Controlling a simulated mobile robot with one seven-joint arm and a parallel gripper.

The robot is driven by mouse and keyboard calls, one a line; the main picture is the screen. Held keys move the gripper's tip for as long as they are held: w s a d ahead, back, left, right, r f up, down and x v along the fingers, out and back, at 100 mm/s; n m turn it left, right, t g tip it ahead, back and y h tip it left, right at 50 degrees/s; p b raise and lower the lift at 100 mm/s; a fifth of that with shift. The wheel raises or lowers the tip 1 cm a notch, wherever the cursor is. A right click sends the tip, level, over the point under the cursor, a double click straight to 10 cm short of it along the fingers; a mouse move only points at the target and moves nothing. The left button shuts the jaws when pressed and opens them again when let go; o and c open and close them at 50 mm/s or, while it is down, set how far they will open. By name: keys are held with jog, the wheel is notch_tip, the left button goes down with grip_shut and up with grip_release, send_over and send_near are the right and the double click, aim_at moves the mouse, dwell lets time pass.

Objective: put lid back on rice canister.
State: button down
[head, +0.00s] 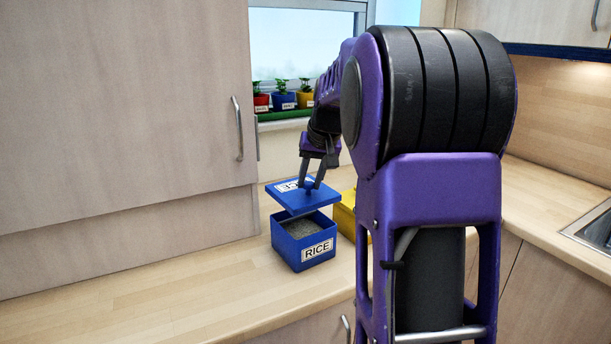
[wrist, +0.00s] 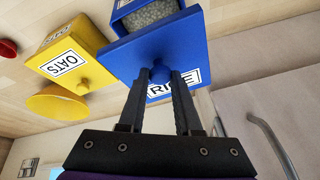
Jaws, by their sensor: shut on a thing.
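The blue rice canister (head: 285,250) stands on the counter with its top open, pale grains inside and a RICE label on its front. The square blue lid (head: 285,202) is held above it, tilted, towards the canister's back edge. My gripper (head: 309,186) is shut on the lid's round knob. In the wrist view, the lid (wrist: 190,48) is in front of the fingers (wrist: 161,75), which partly cover its label. The open canister (wrist: 119,14) with its grains shows past the lid's far edge. Whether lid and canister touch is unclear.
A yellow container (head: 345,215) stands close to the right of the canister, partly behind my arm. In the wrist view, it is a lidded OATS canister (wrist: 92,38). Potted plants (head: 283,98) line the windowsill. A tall cupboard (head: 120,110) is at left. The front-left counter is clear.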

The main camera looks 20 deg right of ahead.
aim_at(313, 198)
jog(key=shift+s, duration=0.15)
jog(key=shift+f+b, duration=2)
jog(key=shift+f, duration=1.1)
jog(key=shift+f, duration=0.5)
dwell(0.5)
jog(key=shift+c, duration=0.2)
grip_release()
dwell(0.5)
jog(key=shift+r, duration=0.15)
jog(key=shift+r+p, duration=2.8)
jog(key=shift+r, duration=0.6)
